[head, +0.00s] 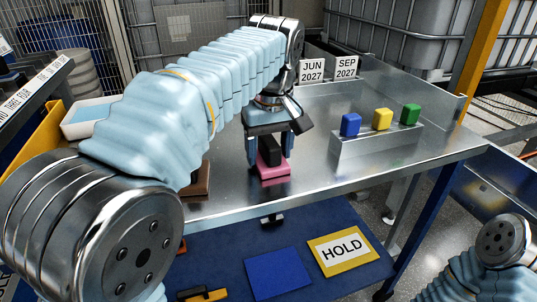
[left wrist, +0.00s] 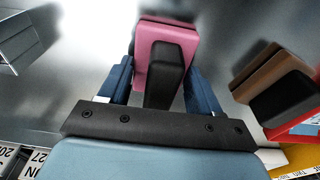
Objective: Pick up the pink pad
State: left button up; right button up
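The pink pad (head: 273,172) lies on the steel table and has an upright black grip block (head: 270,151) on it. The pad also shows in the left wrist view (left wrist: 168,35), with its black block (left wrist: 164,75) toward the gripper. My left gripper (head: 269,158) points down over the pad, its blue fingers on either side of the black block. In the left wrist view a gap shows between block and left finger; the right finger looks very close to the block, and I cannot tell whether it touches. The gripper is open. My right gripper is out of view.
A brown pad (head: 197,181) with a black block lies left of the pink one, partly behind my arm. Blue (head: 350,125), yellow (head: 382,119) and green (head: 410,114) blocks stand on a steel ledge at right. Date signs (head: 312,71) stand behind. A HOLD sign (head: 343,250) lies below.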

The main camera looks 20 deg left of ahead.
pick_arm(q)
jog(key=c, duration=0.4)
jog(key=shift+c, duration=0.2)
jog(key=shift+r, duration=0.1)
jog(key=shift+r, duration=0.6)
jog(key=s+d+r, duration=0.3)
jog(key=s+r, duration=0.3)
jog(key=s+d+r, duration=0.2)
jog(key=s+r, duration=0.3)
jog(key=s, duration=0.1)
jog(key=shift+s+d+r, duration=0.35)
jog(key=shift+s+d, duration=0.05)
